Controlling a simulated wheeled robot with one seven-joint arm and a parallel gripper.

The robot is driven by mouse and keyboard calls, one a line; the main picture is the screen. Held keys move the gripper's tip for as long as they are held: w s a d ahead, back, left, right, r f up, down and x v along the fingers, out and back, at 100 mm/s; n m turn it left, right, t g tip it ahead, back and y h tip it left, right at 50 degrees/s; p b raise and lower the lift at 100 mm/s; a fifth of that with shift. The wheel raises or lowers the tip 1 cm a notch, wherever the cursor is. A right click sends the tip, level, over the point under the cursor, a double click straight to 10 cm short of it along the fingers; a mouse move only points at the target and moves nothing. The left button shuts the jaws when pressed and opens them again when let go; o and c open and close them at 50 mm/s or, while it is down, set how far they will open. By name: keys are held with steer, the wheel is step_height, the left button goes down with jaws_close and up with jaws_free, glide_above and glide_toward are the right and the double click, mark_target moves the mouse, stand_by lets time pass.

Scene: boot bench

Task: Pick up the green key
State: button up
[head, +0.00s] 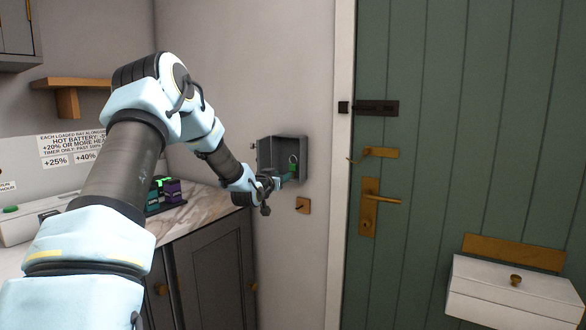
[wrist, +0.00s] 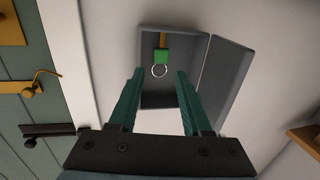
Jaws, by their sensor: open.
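The green key (wrist: 162,55) hangs inside a small grey wall box (wrist: 188,35), with a metal ring (wrist: 160,71) at one end and a brass-coloured strip at the other. The box's door stands open. In the head view the key (head: 292,168) is a small green patch inside the grey box (head: 290,146), partly hidden by my gripper. My gripper (wrist: 155,73) is open and empty, its two green fingers pointing into the box opening. The key shows between and beyond the fingertips; I cannot tell how far beyond.
The open box door (wrist: 228,75) stands close beside one finger. A green plank door (head: 450,130) with brass fittings is to the right, with a white box (head: 515,295) on it. A marble counter (head: 195,208) with several coloured items lies left, below my arm.

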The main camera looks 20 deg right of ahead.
mark_target(293, 170)
steer(key=p+x, duration=0.4)
steer(key=x, duration=0.4)
steer(key=shift+w+d+p, duration=0.1)
steer(key=shift+w+p, duration=0.2)
steer(key=shift+w+d+f, duration=0.2)
steer(key=shift+w+d, duration=0.25)
steer(key=shift+w, duration=0.1)
jaws_close()
